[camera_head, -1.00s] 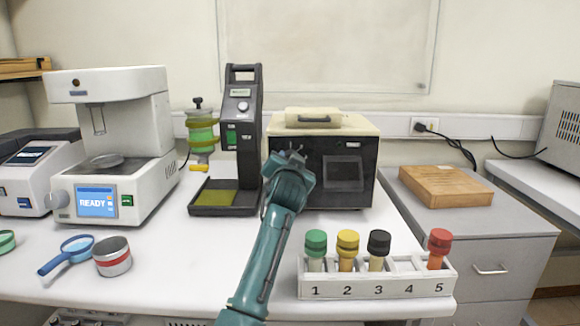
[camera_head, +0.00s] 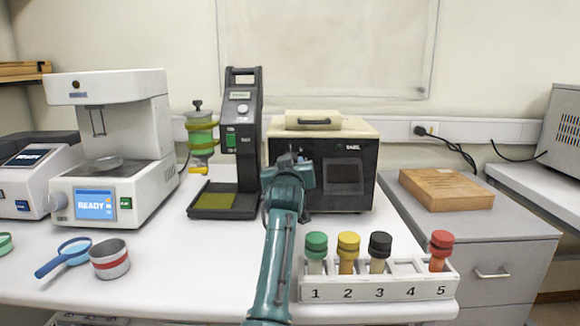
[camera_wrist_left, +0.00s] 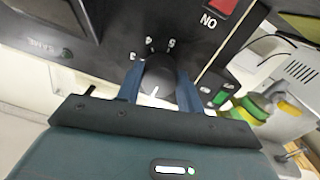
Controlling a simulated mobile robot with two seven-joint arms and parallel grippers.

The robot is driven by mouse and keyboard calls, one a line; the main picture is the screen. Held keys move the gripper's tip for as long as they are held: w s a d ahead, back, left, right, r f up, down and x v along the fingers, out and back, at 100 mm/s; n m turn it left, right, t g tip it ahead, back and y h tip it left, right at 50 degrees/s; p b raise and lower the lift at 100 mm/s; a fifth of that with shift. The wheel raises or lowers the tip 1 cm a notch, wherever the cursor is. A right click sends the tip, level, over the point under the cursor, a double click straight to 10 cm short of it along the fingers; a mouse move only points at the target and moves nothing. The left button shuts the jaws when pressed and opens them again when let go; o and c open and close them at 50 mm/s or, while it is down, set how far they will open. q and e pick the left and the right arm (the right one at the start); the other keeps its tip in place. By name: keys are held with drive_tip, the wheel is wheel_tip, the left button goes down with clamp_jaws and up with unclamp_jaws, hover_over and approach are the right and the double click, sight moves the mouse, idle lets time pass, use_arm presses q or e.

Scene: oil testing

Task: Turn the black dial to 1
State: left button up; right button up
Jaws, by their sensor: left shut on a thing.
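The black dial (camera_wrist_left: 158,76) is on the front panel of the black box machine with a cream top (camera_head: 352,138). In the left wrist view, printed numbers 3, 4 and 5 arc along the dial's upper side, and its white pointer line faces the bottom of the picture, toward my palm. My left gripper (camera_wrist_left: 160,84) is shut on the dial, one teal finger on each side. My right gripper is in neither view.
A red switch (camera_wrist_left: 222,6) marked ON is near the dial. A dark instrument (camera_head: 241,130) stands just left of the machine. A white rack (camera_head: 375,288) of capped tubes is at the front right, close to my left arm. The front middle of the table is clear.

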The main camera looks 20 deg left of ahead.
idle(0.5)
use_arm(q)
drive_tip(key=o, duration=1)
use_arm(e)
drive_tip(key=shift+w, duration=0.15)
